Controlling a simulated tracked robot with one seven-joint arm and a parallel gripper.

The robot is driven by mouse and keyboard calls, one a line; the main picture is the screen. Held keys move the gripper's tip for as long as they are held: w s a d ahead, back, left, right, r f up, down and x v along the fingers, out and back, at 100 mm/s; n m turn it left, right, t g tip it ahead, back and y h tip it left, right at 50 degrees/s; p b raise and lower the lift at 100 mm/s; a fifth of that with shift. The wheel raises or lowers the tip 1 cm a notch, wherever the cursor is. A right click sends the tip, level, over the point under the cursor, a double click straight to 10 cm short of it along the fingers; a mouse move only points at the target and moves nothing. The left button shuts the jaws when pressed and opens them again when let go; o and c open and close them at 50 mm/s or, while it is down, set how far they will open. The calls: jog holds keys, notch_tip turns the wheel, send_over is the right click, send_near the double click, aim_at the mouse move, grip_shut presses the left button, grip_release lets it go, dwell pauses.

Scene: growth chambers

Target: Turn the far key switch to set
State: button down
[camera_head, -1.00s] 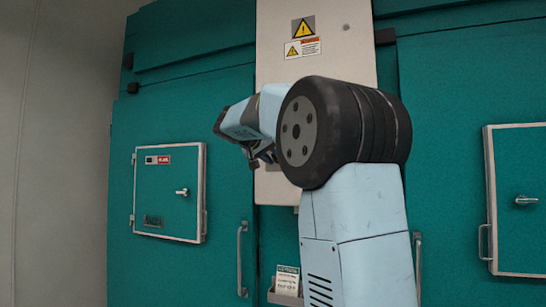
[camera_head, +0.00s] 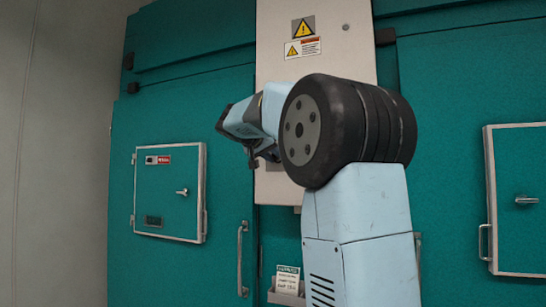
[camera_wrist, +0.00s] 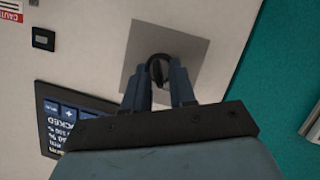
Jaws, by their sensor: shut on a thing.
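In the wrist view a key switch shows as a dark round part (camera_wrist: 156,68) on a square grey plate (camera_wrist: 190,50) set in a pale panel. My gripper (camera_wrist: 159,78) has its two dark blue fingers on either side of this part and is shut on it. The fingers hide much of the switch, and I cannot read its markings or tell its position. In the head view my arm covers the switch, and the fingers are out of sight.
In the wrist view a dark blue label or display (camera_wrist: 65,118) and a small dark module (camera_wrist: 43,38) lie left of the plate. In the head view, teal chamber doors flank the pale panel (camera_head: 340,60), with a small hatch (camera_head: 170,205) left and a vertical handle (camera_head: 242,258) below.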

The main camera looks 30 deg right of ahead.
jog(key=m+t+y, duration=0.1)
jog(key=m, duration=0.1)
jog(key=m+t+y, duration=0.1)
jog(key=shift+s+f+m, duration=0.1)
jog(key=shift+s+m, duration=0.05)
jog(key=shift+m, duration=0.25)
jog(key=m+t, duration=0.1)
jog(key=m+t+y, duration=0.1)
jog(key=m, duration=0.1)
jog(key=shift+s+d+f, duration=0.1)
jog(key=shift+s+d, duration=0.05)
jog(key=shift+m, duration=0.3)
dwell(0.4)
jog(key=c, duration=1.3)
grip_release()
jog(key=shift+o, duration=0.2)
jog(key=shift+s, duration=0.15)
jog(key=v, duration=1.3)
jog(key=shift+s, duration=0.2)
